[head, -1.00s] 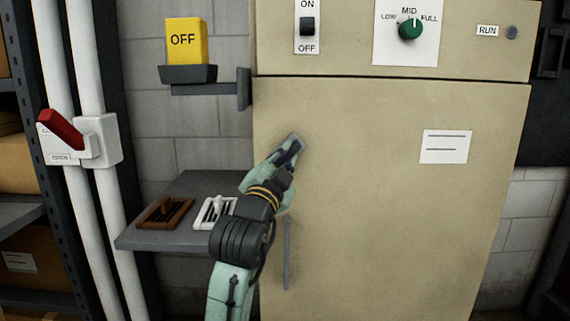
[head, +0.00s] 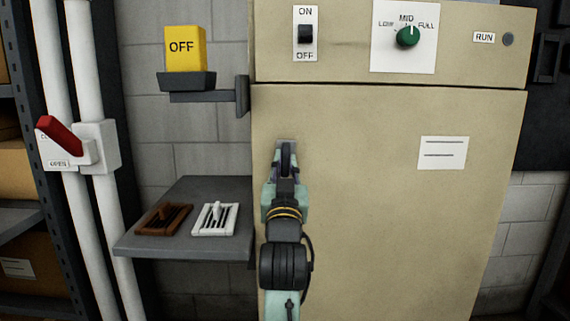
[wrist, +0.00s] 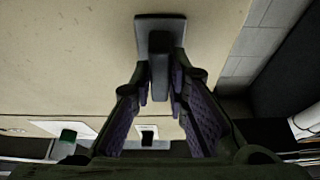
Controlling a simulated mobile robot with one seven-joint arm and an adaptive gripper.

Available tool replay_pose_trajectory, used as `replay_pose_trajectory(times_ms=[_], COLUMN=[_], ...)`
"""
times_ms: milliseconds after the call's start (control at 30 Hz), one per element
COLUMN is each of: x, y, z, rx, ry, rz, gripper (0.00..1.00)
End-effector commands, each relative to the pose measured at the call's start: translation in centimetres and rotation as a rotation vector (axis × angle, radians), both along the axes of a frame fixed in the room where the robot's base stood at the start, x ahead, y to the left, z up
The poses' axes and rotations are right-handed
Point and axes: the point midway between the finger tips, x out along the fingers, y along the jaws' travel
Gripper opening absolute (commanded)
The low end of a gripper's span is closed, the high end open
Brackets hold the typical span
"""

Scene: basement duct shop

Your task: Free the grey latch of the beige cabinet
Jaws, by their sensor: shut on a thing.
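The beige cabinet (head: 400,220) fills the right half of the head view, with its large door closed. The grey latch (head: 287,143) is at the door's upper left. In the wrist view the latch (wrist: 150,28) is a dark grey plate with a block standing out from it. My gripper (head: 286,162) is at the latch, with its fingers on either side of the block and shut on it. The gripper and arm hide most of the latch in the head view.
A grey shelf (head: 150,243) left of the cabinet holds a brown slotted piece (head: 164,219) and a white one (head: 215,219). A yellow OFF block (head: 185,45) sits in a bracket above. A red lever (head: 59,135) is on white pipes. A switch (head: 305,34) and green knob (head: 407,37) are on the top panel.

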Motion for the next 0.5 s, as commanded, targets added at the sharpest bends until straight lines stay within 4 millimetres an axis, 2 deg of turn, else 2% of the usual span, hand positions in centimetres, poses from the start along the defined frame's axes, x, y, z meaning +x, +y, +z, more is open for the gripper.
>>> replay_pose_trajectory(times_ms=[500], x=[0.05], y=[-0.02], z=[-0.06], rx=[-0.058], ry=[0.002], rz=[0.0], gripper=[0.0])
